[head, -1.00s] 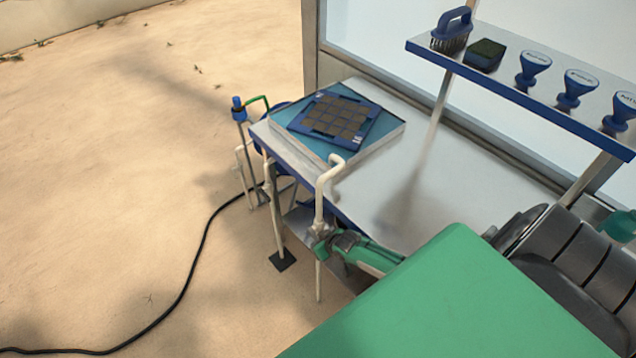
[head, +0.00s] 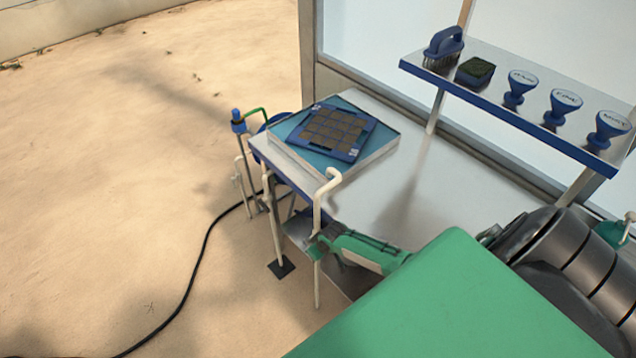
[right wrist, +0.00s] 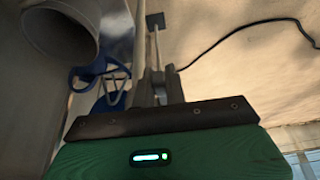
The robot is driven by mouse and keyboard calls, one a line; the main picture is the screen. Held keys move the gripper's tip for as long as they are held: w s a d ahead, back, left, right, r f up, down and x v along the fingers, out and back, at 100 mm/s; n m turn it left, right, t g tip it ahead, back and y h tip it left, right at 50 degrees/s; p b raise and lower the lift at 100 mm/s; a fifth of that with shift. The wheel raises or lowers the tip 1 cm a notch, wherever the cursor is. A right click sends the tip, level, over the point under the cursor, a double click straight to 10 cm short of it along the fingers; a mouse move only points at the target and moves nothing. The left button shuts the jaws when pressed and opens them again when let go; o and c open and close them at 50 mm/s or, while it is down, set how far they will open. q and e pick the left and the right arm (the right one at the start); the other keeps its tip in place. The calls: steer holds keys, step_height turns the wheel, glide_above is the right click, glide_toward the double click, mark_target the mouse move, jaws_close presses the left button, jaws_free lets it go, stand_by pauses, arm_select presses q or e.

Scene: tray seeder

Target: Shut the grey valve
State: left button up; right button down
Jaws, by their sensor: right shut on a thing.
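A white bent pipe (head: 318,220) stands at the front edge of the bench. My right gripper (head: 322,244) reaches it from the right, partway down the pipe. It is shut at the valve there; the grey valve is mostly hidden by the fingers, so its exact position cannot be told. In the right wrist view, the dark finger parts of my right gripper (right wrist: 157,82) point away from the camera, and their tips and the valve cannot be made out clearly. My left gripper is not in view.
The metal bench (head: 400,205) carries a blue tray on a pale blue slab (head: 375,150). A shelf (head: 480,90) holds a brush, a sponge and blue stamps. A blue-topped post (head: 238,122) with green hose stands at left. A black cable (head: 205,245) crosses the sandy floor.

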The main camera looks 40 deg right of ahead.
steer(key=c, duration=1.7)
jaws_free()
steer(key=b+v, duration=0.1)
steer(key=v, duration=1.2)
steer(key=shift+r, duration=0.4)
